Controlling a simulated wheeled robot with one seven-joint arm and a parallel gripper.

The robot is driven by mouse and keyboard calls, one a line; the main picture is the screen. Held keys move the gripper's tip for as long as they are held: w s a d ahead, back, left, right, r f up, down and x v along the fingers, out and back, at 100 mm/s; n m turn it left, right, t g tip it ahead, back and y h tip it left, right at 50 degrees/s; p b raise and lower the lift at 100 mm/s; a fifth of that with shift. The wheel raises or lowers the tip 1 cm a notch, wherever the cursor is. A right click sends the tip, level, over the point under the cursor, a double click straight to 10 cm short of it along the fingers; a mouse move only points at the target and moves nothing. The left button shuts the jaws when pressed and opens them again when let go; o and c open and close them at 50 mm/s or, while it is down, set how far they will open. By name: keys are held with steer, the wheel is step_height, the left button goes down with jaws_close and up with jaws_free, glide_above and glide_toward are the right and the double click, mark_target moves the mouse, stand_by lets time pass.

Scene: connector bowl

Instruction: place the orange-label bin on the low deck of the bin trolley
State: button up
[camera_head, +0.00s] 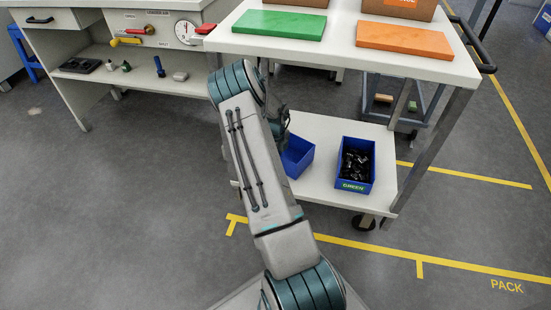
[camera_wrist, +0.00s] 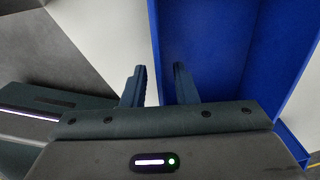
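A blue bin (camera_head: 299,155) is at the left part of the low deck (camera_head: 318,190) of the white trolley, partly hidden by my arm. Its label does not show. It appears upright and resting on the deck. In the wrist view the blue bin (camera_wrist: 235,50) fills the right side, and its visible inside looks empty. My gripper (camera_wrist: 160,85) has its fingers apart, one on each side of the bin's near wall, with a gap of white deck showing by the left finger. In the head view my gripper (camera_head: 284,125) is mostly hidden behind my arm.
A blue bin labelled GREEN (camera_head: 355,168), full of black connectors, stands to the right on the low deck. The trolley's top shelf (camera_head: 330,45) overhangs, with a green mat (camera_head: 280,25) and an orange mat (camera_head: 404,40). A workbench (camera_head: 150,75) stands at left. The left floor is clear.

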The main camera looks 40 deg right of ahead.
step_height(320, 180, up, 5)
steer(key=shift+r+p, duration=0.1)
steer(key=shift+p, duration=0.75)
